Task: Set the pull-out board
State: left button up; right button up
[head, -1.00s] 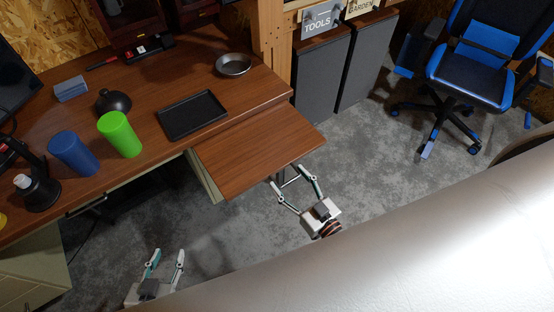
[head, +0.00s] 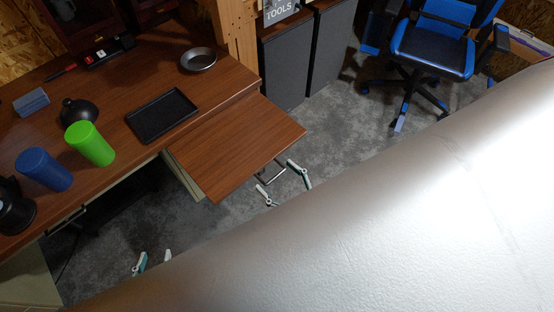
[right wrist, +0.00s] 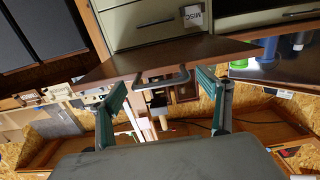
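The pull-out board (head: 238,150) is a flat brown wooden leaf. It stands out from the desk's front, bare on top. A metal bar handle (right wrist: 162,79) is at its front edge; it shows partly in the head view (head: 270,178). My right gripper (head: 275,174) is open at this edge, its fingers on either side of the handle. In the right wrist view my right gripper (right wrist: 160,86) has clear gaps between both fingers and the handle. My left gripper (head: 153,258) is open and empty, low over the floor; my body hides most of it.
The desk (head: 130,95) bears a black tray (head: 162,115), a metal bowl (head: 198,60), a green cup (head: 90,144), a blue cup (head: 44,170), a dark rounded object (head: 79,112) and a blue block (head: 32,101). Grey panels (head: 285,75) and an office chair (head: 432,50) stand beyond the board.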

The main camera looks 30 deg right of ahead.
jog(key=v, duration=1.2)
dwell(0.4)
jog(key=w+a+f+n+g+h, duration=0.1)
jog(key=w+a+f+g, duration=0.1)
jog(key=w+g, duration=0.4)
jog(key=shift+w+a+f+g+h, duration=0.3)
jog(key=shift+w+a+h, duration=0.1)
jog(key=shift+a, duration=0.1)
